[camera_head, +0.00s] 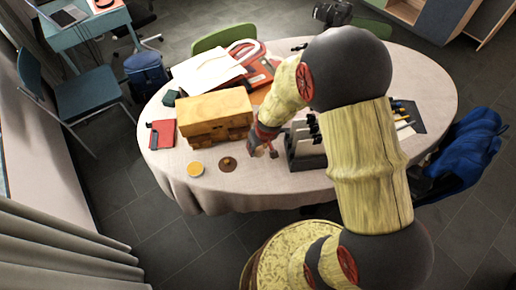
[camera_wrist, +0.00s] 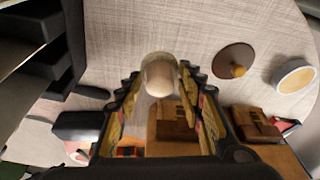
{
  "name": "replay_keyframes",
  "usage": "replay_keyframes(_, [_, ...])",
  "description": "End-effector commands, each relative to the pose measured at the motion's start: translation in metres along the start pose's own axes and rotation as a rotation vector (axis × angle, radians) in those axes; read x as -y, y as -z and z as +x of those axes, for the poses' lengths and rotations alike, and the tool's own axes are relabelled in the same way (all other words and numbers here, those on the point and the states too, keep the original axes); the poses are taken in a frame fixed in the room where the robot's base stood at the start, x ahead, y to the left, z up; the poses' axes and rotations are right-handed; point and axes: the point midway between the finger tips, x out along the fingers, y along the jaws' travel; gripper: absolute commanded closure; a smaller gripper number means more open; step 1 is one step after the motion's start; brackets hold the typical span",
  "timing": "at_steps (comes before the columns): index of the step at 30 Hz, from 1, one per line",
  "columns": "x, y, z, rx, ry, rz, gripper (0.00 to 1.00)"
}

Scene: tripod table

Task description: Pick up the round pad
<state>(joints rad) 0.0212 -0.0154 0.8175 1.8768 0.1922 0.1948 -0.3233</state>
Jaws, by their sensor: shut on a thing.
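My gripper (camera_wrist: 160,82) is over the table's near part, its two fingers closed around a small pale, round-ended, partly see-through piece (camera_wrist: 160,72). The piece sits between the fingertips. A flat brown disc with a small knob (camera_wrist: 235,61) lies on the cloth to the right of the fingertips in the wrist view. A shallow round dish with a yellow-cream face (camera_wrist: 294,76) lies beyond it. In the head view the brown disc (camera_head: 228,164) and the yellow dish (camera_head: 195,169) lie left of my gripper (camera_head: 257,148). I cannot tell for certain which is the round pad.
The table (camera_head: 430,75) has a pale cloth. A dark holder (camera_head: 305,150) stands close right of my gripper. A red item (camera_head: 161,135) lies at the left edge. Bare cloth surrounds the disc.

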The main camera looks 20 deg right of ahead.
Motion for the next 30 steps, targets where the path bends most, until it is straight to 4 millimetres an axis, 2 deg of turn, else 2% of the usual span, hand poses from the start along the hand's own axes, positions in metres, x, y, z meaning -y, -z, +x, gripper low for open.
replay_keyframes(1, [0.001,-0.006,-0.016,0.0,0.0,0.0,0.87])
replay_keyframes(6, [0.003,-0.027,-0.065,-0.002,0.0,0.002,0.87])
replay_keyframes(12, [0.006,-0.066,-0.093,0.001,0.0,0.002,0.87])
replay_keyframes(21, [0.009,-0.098,-0.117,0.002,0.0,0.001,0.87])
replay_keyframes(30, [0.009,-0.105,-0.121,0.003,0.001,0.001,0.87])
